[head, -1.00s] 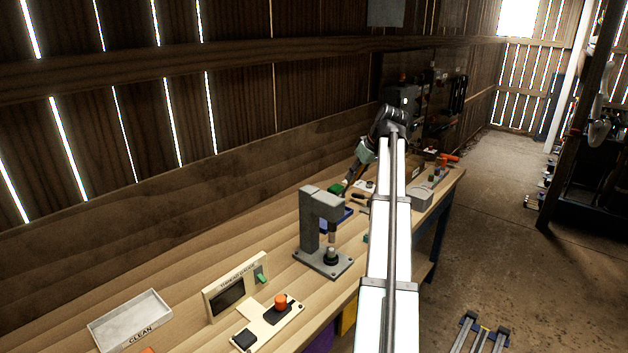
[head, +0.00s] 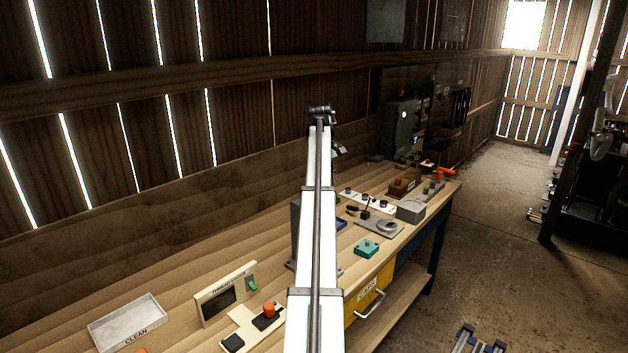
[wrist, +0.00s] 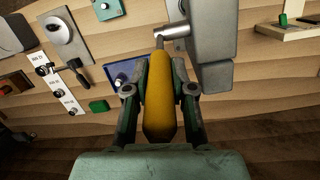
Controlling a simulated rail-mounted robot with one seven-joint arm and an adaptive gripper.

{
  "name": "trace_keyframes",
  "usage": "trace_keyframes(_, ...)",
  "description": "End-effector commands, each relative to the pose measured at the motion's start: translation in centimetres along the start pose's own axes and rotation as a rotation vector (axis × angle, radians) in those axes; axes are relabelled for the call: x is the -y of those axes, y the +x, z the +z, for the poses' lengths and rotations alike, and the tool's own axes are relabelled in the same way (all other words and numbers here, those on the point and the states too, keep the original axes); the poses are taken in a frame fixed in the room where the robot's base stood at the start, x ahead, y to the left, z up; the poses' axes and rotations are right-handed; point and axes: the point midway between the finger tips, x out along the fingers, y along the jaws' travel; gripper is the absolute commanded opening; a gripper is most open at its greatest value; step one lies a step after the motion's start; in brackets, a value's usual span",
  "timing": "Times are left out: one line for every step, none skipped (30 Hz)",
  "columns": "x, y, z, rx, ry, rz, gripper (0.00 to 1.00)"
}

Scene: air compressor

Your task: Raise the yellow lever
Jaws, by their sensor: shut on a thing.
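The yellow lever (wrist: 160,108) is a rounded grip in the middle of the wrist view. A bent metal rod (wrist: 174,31) joins its far end to the grey press (wrist: 213,45). My gripper (wrist: 161,72) is shut on the yellow lever, with one green-grey finger along each side of it. In the head view, the lever is hidden and only a sliver of the grey press (head: 296,222) shows beside my arm. My gripper is mostly hidden there too.
In the head view, the bench also holds a teal block (head: 367,247), a thread gauge (head: 226,292) and a white CLEAN tray (head: 128,322).

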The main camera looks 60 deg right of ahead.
Motion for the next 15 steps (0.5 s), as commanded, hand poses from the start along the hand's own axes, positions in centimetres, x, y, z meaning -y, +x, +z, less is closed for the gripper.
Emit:
trace_keyframes(-0.16, 0.13, 0.03, 0.005, 0.001, -0.001, 0.0)
trace_keyframes(-0.22, 0.16, 0.08, 0.007, 0.002, -0.001, 0.0)
trace_keyframes(-0.27, 0.2, 0.13, 0.009, 0.003, -0.001, 0.0)
trace_keyframes(-0.29, 0.21, 0.15, 0.01, 0.004, -0.001, 0.0)
trace_keyframes(-0.3, 0.22, 0.16, 0.011, 0.004, -0.001, 0.0)
trace_keyframes(-0.29, 0.24, 0.17, 0.011, 0.004, -0.002, 0.0)
trace_keyframes(-0.28, 0.25, 0.17, 0.011, 0.004, -0.002, 0.0)
trace_keyframes(-0.27, 0.25, 0.16, 0.011, 0.004, -0.002, 0.0)
trace_keyframes(-0.26, 0.26, 0.16, 0.011, 0.004, -0.002, 0.0)
trace_keyframes(-0.26, 0.27, 0.16, 0.011, 0.004, -0.002, 0.0)
trace_keyframes(-0.25, 0.27, 0.16, 0.011, 0.004, -0.002, 0.0)
trace_keyframes(-0.25, 0.27, 0.16, 0.011, 0.004, -0.002, 0.0)
trace_keyframes(-0.25, 0.28, 0.16, 0.011, 0.004, -0.002, 0.0)
trace_keyframes(-0.24, 0.29, 0.15, 0.011, 0.004, -0.002, 0.35)
trace_keyframes(-0.24, 0.29, 0.15, 0.011, 0.004, -0.002, 0.49)
